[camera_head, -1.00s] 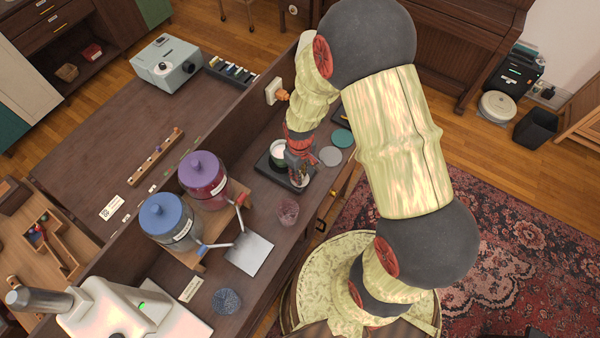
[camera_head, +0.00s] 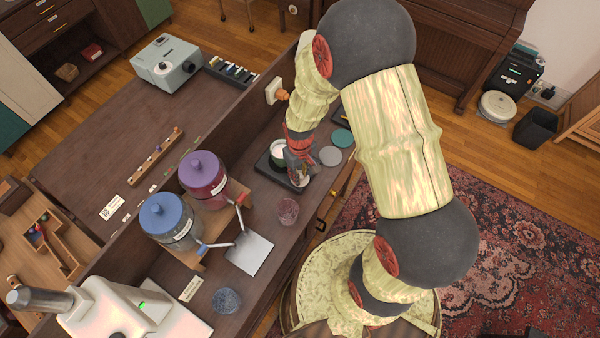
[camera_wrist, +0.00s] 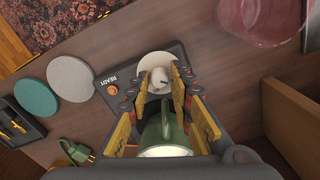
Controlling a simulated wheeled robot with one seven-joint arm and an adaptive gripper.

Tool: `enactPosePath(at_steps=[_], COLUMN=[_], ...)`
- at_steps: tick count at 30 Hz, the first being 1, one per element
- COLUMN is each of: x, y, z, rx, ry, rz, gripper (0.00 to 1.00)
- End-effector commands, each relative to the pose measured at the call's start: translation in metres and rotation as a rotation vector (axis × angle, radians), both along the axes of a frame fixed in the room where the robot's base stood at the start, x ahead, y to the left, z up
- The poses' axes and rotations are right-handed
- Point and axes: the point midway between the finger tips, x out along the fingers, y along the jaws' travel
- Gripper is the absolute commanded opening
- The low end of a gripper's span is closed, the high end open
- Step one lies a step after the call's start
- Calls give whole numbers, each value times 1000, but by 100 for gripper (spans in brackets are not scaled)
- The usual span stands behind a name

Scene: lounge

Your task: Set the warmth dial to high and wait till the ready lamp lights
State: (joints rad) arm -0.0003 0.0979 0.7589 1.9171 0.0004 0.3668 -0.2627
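A dark warmer plate (camera_wrist: 110,75) lies on the wooden counter; it also shows in the head view (camera_head: 266,168). It bears a READY label, an orange lamp (camera_wrist: 113,90) and a pale round dial (camera_wrist: 153,64) with a small grey knob. I cannot tell whether the lamp is lit. A green mug (camera_wrist: 165,133) stands by the dial, partly hidden by my gripper. My gripper (camera_wrist: 160,84) is over the dial, its yellow-padded fingers apart on either side of the knob. In the head view my gripper (camera_head: 299,168) hides most of the dial.
A pink glass (camera_head: 288,211) stands close to the plate. Green (camera_head: 342,138) and grey (camera_head: 330,156) discs lie on the other side. Two lidded jars, purple (camera_head: 203,180) and blue (camera_head: 168,219), stand on a wooden stand with a metal tray (camera_head: 250,253) before them.

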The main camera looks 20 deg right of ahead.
Motion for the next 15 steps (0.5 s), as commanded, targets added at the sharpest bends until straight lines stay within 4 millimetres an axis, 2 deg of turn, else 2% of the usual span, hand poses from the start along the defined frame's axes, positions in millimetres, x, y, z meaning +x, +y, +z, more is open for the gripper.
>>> enactPosePath(at_steps=[6, 15], x=[0, 0], y=[0, 0], z=[0, 0], rx=[0, 0], ry=[1, 0], rz=[0, 0], gripper=[37, 37])
